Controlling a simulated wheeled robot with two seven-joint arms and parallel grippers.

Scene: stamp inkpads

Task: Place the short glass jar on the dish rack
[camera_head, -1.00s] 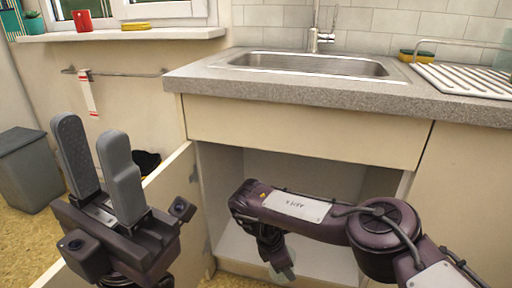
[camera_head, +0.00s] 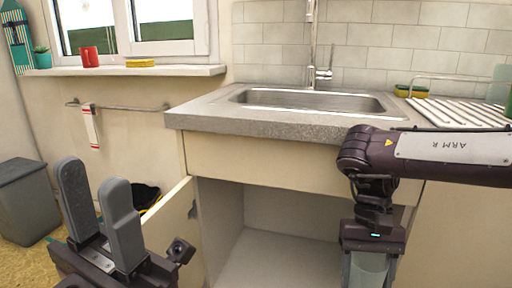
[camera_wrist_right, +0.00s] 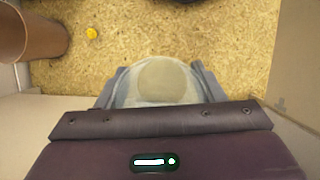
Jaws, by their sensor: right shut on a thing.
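The short glass jar (camera_wrist_right: 160,80) is clear and round, held between the fingers of my right gripper (camera_wrist_right: 158,92) in the right wrist view. In the head view, my right gripper (camera_head: 372,268) points down in front of the open cabinet, below the counter edge. The jar shows there only partly, at the bottom of the picture. The dish rack (camera_head: 452,111) is white and slatted, on the counter at the right, above and beyond my right gripper. My right forearm covers part of the counter below it. My left gripper (camera_head: 93,175) is open and empty at lower left.
A sink (camera_head: 310,101) with a tall faucet (camera_head: 312,74) is left of the rack. A sponge (camera_head: 411,91) lies beside the rack. A greenish glass item stands at the far right edge. The cabinet door (camera_head: 172,228) stands open. A grey bin (camera_head: 27,200) is at left.

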